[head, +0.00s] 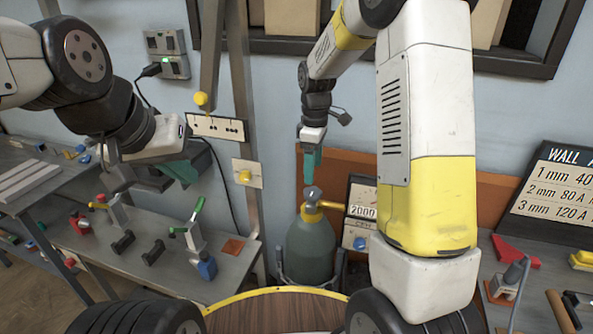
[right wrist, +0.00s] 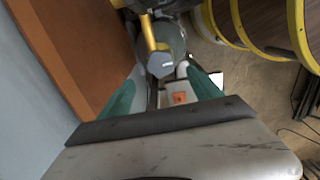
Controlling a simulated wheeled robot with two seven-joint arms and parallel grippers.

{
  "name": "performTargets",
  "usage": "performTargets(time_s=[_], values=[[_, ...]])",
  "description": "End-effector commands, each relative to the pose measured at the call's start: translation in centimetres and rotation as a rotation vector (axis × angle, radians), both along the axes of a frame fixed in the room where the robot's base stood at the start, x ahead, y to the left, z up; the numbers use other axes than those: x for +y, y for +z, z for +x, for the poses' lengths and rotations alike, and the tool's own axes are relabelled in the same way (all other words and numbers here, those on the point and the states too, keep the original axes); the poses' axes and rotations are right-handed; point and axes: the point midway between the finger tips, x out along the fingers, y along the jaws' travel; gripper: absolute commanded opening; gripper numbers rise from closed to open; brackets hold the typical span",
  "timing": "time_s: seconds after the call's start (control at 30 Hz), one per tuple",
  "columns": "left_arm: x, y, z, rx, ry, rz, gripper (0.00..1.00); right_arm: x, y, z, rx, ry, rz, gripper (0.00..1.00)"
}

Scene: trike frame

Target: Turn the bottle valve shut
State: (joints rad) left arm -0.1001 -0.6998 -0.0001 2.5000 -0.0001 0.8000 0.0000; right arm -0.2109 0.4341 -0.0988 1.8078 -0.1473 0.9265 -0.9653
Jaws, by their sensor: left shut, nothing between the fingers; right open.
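The gas bottle (head: 310,250) stands upright in a holder at the middle, grey-green with a yellow collar. Its grey valve knob (head: 312,192) sits on top, with a yellow outlet pointing right. My right gripper (head: 312,172) points down just above the knob. In the right wrist view the open teal fingers of my right gripper (right wrist: 164,72) are spread to either side of the knob (right wrist: 160,66), which appears beyond the tips; I cannot tell any contact. My left gripper (head: 185,172) is shut and empty, well left of the bottle above the workbench.
A gauge box reading 2000 (head: 361,207) stands right behind the bottle, near an orange panel (head: 435,212). The left workbench (head: 150,262) carries toggle clamps and small blocks. A round wooden top (head: 275,312) with yellow rim lies in front. A right bench (head: 525,300) holds tools.

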Motion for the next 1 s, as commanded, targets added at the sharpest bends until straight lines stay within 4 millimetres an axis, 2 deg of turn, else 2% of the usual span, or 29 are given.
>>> performTargets(time_s=[0.3, 0.5, 0.83, 0.87, 1.0], values=[[0.0, 0.0, 0.0, 0.0, 0.0, 0.0, 0.0, 0.0, -4.7, -0.1, 0.004, -0.001, -0.001, 0.74], [0.0, 0.0, 0.0, 0.0, 0.0, 0.0, 0.0, 0.0, -7.0, -0.1, 0.002, 0.0, 0.0, 0.74], [0.0, 0.0, 0.0, 0.0, 0.0, 0.0, 0.0, 0.0, -7.5, 0.0, 0.0, -0.001, 0.0, 0.74], [0.0, 0.0, 0.0, 0.0, 0.0, 0.0, 0.0, 0.0, -7.5, 0.0, 0.0, -0.001, 0.0, 0.72], [0.0, 0.0, 0.0, 0.0, 0.0, 0.0, 0.0, 0.0, -7.4, 0.0, 0.0, -0.001, 0.0, 0.44]])
